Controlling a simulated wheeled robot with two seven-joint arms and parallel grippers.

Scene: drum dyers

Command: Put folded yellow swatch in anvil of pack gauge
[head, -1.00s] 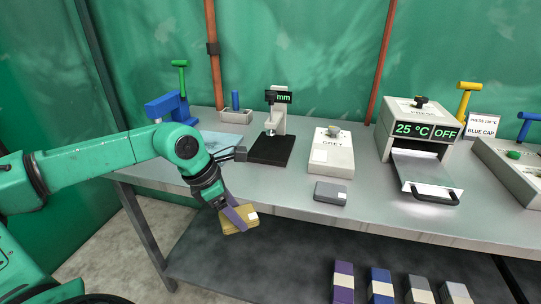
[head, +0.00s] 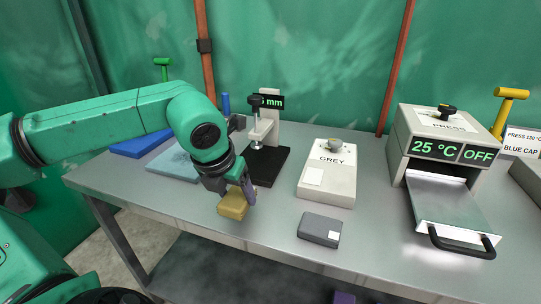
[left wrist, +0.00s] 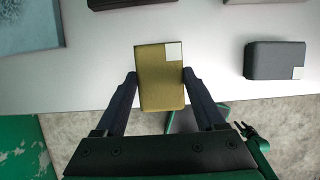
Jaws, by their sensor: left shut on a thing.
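The folded yellow swatch (head: 232,205) is a small mustard block with a white label, which shows in the left wrist view (left wrist: 160,85). My left gripper (head: 243,198) is shut on its two sides and holds it near the table's front edge; the fingers also show in the left wrist view (left wrist: 160,82).
A dark grey folded swatch (head: 319,229) lies right of my gripper, and it shows in the left wrist view (left wrist: 268,62). A box marked GREY (head: 327,183) stands behind it. The press (head: 440,135) with its pulled-out tray (head: 452,205) is at right. A pale blue sheet (head: 173,163) lies left.

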